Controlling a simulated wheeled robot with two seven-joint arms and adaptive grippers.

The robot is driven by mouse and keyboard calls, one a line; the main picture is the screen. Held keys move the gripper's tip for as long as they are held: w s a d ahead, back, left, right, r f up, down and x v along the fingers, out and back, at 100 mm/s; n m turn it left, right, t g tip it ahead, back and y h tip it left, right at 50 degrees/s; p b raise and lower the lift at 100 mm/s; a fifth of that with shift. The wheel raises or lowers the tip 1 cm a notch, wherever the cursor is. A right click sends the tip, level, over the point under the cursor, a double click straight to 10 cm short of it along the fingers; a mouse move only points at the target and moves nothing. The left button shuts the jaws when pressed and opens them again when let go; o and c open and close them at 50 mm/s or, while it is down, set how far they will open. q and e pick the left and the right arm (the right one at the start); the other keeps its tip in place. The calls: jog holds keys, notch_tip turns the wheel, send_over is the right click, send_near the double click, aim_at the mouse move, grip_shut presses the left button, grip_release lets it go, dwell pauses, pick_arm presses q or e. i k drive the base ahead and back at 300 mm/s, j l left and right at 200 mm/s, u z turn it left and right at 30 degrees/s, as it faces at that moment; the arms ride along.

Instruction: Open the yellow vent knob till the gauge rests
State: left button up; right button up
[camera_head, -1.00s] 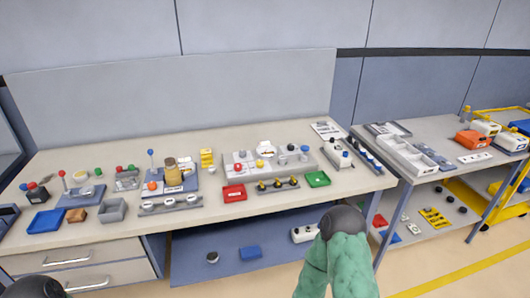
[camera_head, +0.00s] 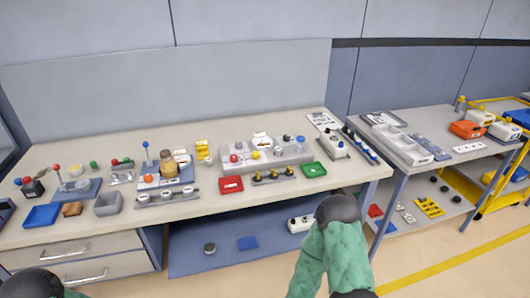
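A small yellow knob (camera_head: 255,156) sits on the front of a light grey unit (camera_head: 290,155) at the middle right of the bench, beside a red knob (camera_head: 233,158). A white round-topped part (camera_head: 262,139) behind the yellow knob may be the gauge; its needle is too small to read. Dark rounded parts of my arms show at the bottom left and bottom centre, the right one with a green sleeve, in front of the bench. Neither gripper's fingers show. Nothing of mine touches the grey unit.
A red tray (camera_head: 231,185), a strip with several dark-and-yellow knobs (camera_head: 273,178) and a green tray (camera_head: 314,170) lie in front of the unit. A brown jar (camera_head: 168,162) stands to its left. The bench's front edge (camera_head: 215,212) lies between my arms and the unit.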

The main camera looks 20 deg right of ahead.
aim_at(256, 155)
jog(key=i+l+u, duration=0.15)
jog(key=l, duration=0.15)
jog(key=i+l+u, duration=0.15)
jog(key=l, duration=0.15)
jog(key=l+u, duration=0.15)
jog(key=l, duration=0.15)
jog(key=i+l+u, duration=0.15)
jog(key=l, duration=0.2)
